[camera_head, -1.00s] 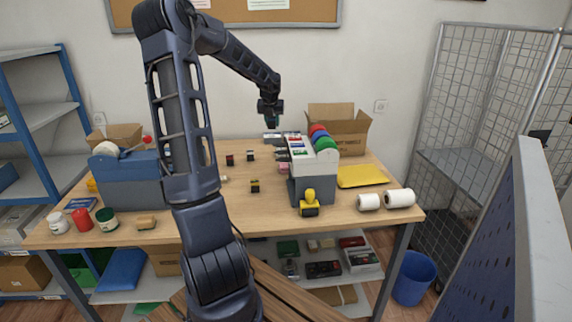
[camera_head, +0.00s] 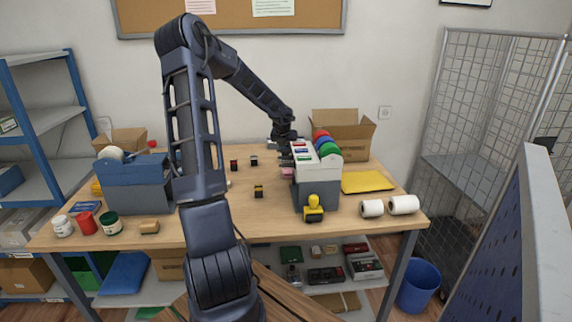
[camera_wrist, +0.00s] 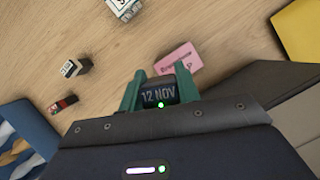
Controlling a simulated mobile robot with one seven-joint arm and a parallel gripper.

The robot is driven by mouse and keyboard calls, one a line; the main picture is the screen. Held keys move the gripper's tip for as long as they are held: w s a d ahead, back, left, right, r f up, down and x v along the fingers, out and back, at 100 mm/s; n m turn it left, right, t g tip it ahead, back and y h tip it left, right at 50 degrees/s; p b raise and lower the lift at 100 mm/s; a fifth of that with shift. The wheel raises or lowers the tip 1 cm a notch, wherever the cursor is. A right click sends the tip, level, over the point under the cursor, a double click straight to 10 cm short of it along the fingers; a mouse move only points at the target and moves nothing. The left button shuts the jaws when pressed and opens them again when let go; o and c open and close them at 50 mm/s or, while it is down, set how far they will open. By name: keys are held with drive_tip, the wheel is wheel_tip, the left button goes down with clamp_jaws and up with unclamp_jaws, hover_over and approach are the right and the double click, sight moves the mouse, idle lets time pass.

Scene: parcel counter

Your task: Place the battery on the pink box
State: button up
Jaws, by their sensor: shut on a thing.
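My gripper (camera_wrist: 160,92) is shut on a small dark block marked "12 NOV" (camera_wrist: 158,95), held between its green fingers. I cannot tell from the frames that this block is a battery. The pink box (camera_wrist: 178,57) lies flat on the table just beyond the fingertips in the wrist view, partly covered by the right finger. In the head view the pink box (camera_head: 287,172) shows only in part, left of the grey-and-white organizer. My gripper (camera_head: 285,148) is above and behind it there, and the held block cannot be made out.
The tall organizer (camera_head: 313,190) with coloured rolls stands close on the right. A red-and-black block (camera_wrist: 63,104), a black-and-white block (camera_wrist: 75,67) and a pale block (camera_wrist: 122,8) lie on the table (camera_head: 225,222). A yellow envelope (camera_head: 367,181) lies right. Table left of the pink box is mostly free.

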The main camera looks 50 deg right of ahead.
sight(286, 169)
drive_tip(key=shift+f, duration=3.65)
drive_tip(key=shift+f, duration=0.15)
drive_tip(key=o, duration=1)
